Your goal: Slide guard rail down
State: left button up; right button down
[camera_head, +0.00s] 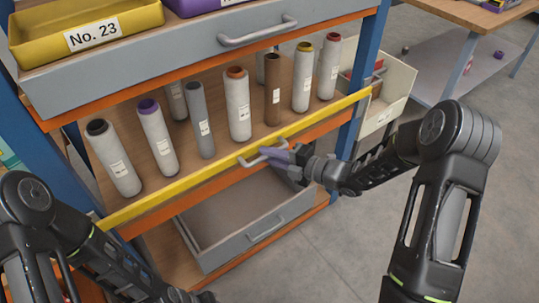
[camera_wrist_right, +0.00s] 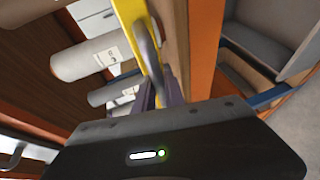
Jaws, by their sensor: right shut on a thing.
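The yellow guard rail (camera_head: 200,188) runs along the front of the middle shelf, in front of a row of rolls. A small grey handle (camera_head: 246,161) sticks out from its middle. My right gripper (camera_head: 268,154) is shut on this handle, at its right part. In the right wrist view the yellow rail (camera_wrist_right: 130,14) and the grey handle (camera_wrist_right: 147,45) run up from between my fingers (camera_wrist_right: 160,92). The fingers partly hide the handle there. My left arm comes in at the lower left, and its gripper is outside the picture.
Several rolls, among them a white one with an orange end (camera_head: 238,108), stand on the shelf behind the rail. A grey drawer (camera_head: 190,55) with a yellow bin (camera_head: 85,32) is above. An open lower drawer (camera_head: 250,238) juts out below. Blue posts (camera_head: 367,50) frame the rack.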

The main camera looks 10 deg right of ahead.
notch_tip(320, 180, down, 9)
jog(key=b, duration=0.9)
jog(key=shift+f, duration=0.2)
jog(key=shift+s+f, duration=0.1)
jog(key=c, duration=1.6)
grip_release()
jog(key=shift+o, duration=1)
jog(key=v, duration=0.7)
jog(key=shift+s+d, duration=0.2)
jog(key=shift+d, duration=0.05)
